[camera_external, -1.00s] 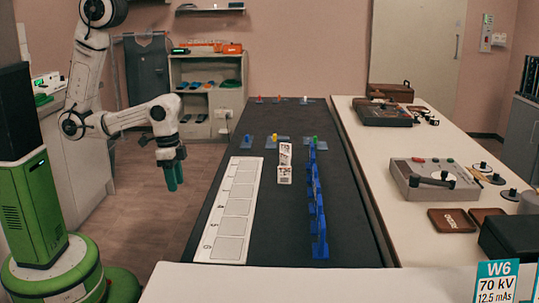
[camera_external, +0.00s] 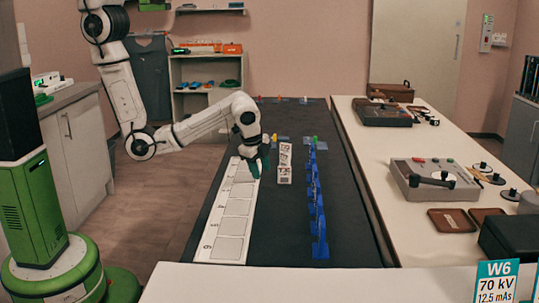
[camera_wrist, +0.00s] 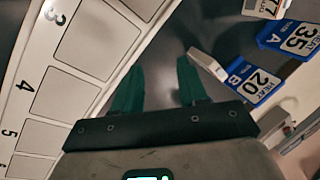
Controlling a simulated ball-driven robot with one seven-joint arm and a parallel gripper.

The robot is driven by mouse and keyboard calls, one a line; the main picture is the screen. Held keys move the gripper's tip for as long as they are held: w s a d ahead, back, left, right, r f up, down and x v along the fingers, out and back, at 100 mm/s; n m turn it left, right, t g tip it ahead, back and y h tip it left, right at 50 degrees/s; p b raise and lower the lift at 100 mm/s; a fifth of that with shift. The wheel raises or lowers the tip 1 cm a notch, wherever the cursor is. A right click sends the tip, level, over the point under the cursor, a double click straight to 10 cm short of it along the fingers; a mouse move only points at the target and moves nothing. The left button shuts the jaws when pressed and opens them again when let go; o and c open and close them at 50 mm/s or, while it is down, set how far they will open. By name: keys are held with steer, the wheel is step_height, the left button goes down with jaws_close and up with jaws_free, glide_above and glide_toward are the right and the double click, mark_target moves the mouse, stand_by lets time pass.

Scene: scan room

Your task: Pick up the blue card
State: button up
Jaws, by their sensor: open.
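My gripper (camera_external: 258,168) hangs fingers-down over the dark table, beside the right edge of the numbered white strip. It is open, with nothing between its green fingers in the wrist view (camera_wrist: 157,85). In the wrist view, a blue card marked 20 and B (camera_wrist: 254,82) lies just right of the right finger, and another blue card marked 35 and A (camera_wrist: 290,38) is farther right. In the external view, a row of upright blue pieces (camera_external: 318,215) stands right of the gripper. I cannot tell which blue piece is the blue card.
The numbered white strip (camera_external: 225,222) runs along the table's left side. A small stack of white printed blocks (camera_external: 284,165) stands close right of my gripper. A side bench (camera_external: 410,225) holds equipment.

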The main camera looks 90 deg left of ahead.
steer(key=w+a+r+m+b, duration=0.2)
steer(key=w+m, duration=0.1)
steer(key=w, duration=0.6)
step_height(320, 180, up, 5)
steer(key=m+g+h+b, duration=0.2)
steer(key=m+h+b, duration=0.1)
steer(key=m+b, duration=0.4)
glide_above(318, 182)
steer(key=shift+w+r, duration=0.1)
steer(key=shift+r, duration=0.1)
steer(key=shift+d+f, duration=0.1)
steer(key=shift+f, duration=0.05)
step_height(318, 182, down, 5)
steer(key=shift+r+b, duration=0.2)
steer(key=shift+b, duration=0.75)
steer(key=shift+s+d+f, duration=0.1)
steer(key=shift+f, duration=1.35)
steer(key=shift+s+f, duration=0.1)
steer(key=shift+f, duration=1.3)
jaws_close()
